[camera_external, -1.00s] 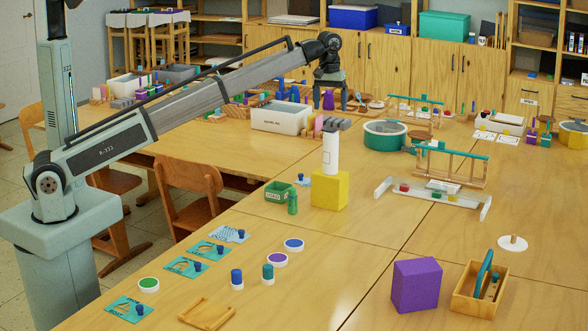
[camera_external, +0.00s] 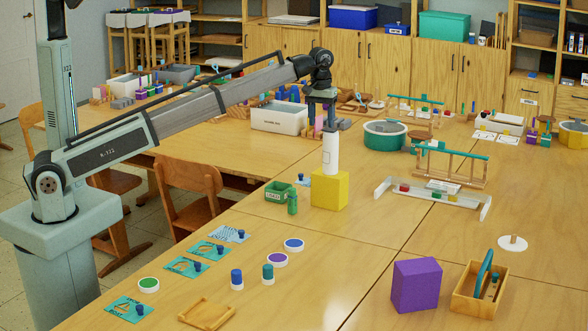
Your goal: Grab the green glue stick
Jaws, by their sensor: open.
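A small green cylinder (camera_external: 292,203), which looks like a green glue stick, stands upright beside a small green box (camera_external: 278,192) on the table. Another short stick with a teal-green cap and white base (camera_external: 268,273) stands nearer the front. I cannot tell for certain which is the glue stick meant. My gripper (camera_external: 324,119) points down, open, with nothing seen between its fingers. In the picture it is just above a white bottle-like cylinder on a yellow cube, higher and to the right of the green cylinder.
The yellow cube (camera_external: 329,190) carries the tall white cylinder (camera_external: 331,153). A blue-capped stick (camera_external: 237,279), round discs and teal cards lie at the front left. A purple cube (camera_external: 416,284) and wooden box (camera_external: 478,291) stand front right. The table between is clear.

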